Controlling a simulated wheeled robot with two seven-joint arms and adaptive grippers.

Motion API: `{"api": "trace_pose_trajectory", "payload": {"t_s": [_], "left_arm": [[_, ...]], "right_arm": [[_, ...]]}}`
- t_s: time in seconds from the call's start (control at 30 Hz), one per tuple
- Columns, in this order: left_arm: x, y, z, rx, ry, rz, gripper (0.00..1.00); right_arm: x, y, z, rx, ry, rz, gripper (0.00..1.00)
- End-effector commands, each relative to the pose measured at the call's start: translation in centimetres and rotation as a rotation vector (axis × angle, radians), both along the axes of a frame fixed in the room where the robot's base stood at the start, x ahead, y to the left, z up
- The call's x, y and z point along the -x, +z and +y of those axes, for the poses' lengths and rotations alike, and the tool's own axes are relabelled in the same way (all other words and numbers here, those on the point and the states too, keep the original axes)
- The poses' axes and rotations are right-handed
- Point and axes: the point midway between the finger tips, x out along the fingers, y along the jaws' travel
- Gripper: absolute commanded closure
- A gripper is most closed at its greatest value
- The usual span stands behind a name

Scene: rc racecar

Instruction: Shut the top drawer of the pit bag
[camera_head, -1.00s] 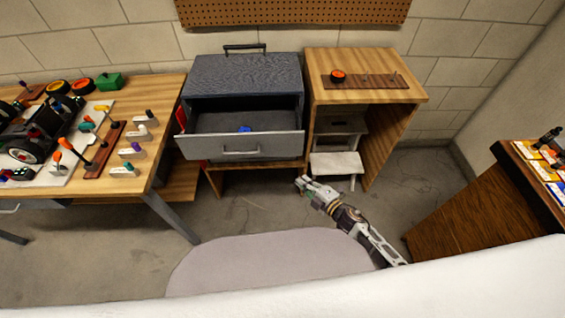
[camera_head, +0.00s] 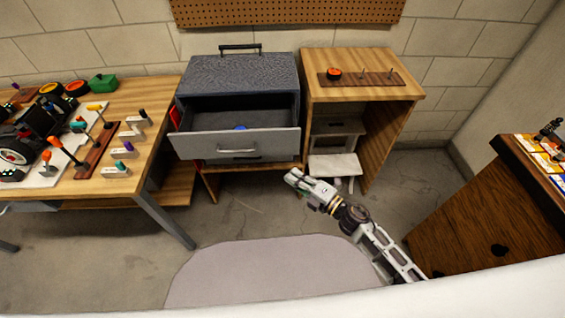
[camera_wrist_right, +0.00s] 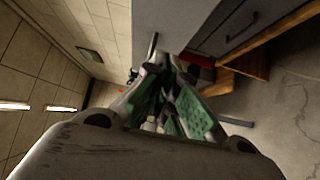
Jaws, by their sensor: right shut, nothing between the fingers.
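The pit bag (camera_head: 237,75) is a dark grey box with a black top handle, on a low wooden stand. Its top drawer (camera_head: 195,147) is pulled out, with a light grey front and a bar handle (camera_head: 237,151). A small blue item (camera_head: 240,128) lies inside the drawer. My right gripper (camera_head: 292,176) is shut and empty, in front of and just below the drawer front's right end, apart from it as far as I can tell. In the right wrist view its green-padded fingers (camera_wrist_right: 168,100) show near a grey panel. My left gripper is not in view.
A wooden side table (camera_head: 355,60) holds a board with an orange-black wheel (camera_head: 334,73). A step stool (camera_head: 335,165) stands beneath it. The left workbench (camera_head: 150,100) carries a model car and tools. A dark wooden cabinet (camera_head: 470,215) stands at right. The floor between is open.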

Motion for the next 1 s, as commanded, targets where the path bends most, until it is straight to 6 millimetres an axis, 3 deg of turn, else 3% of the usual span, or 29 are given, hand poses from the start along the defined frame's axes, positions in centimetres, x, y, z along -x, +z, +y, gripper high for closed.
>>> {"api": "trace_pose_trajectory", "payload": {"t_s": [1.0], "left_arm": [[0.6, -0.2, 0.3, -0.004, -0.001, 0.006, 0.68]], "right_arm": [[-5.9, 0.0, 5.5, -0.001, -0.001, 0.000, 1.00]]}}
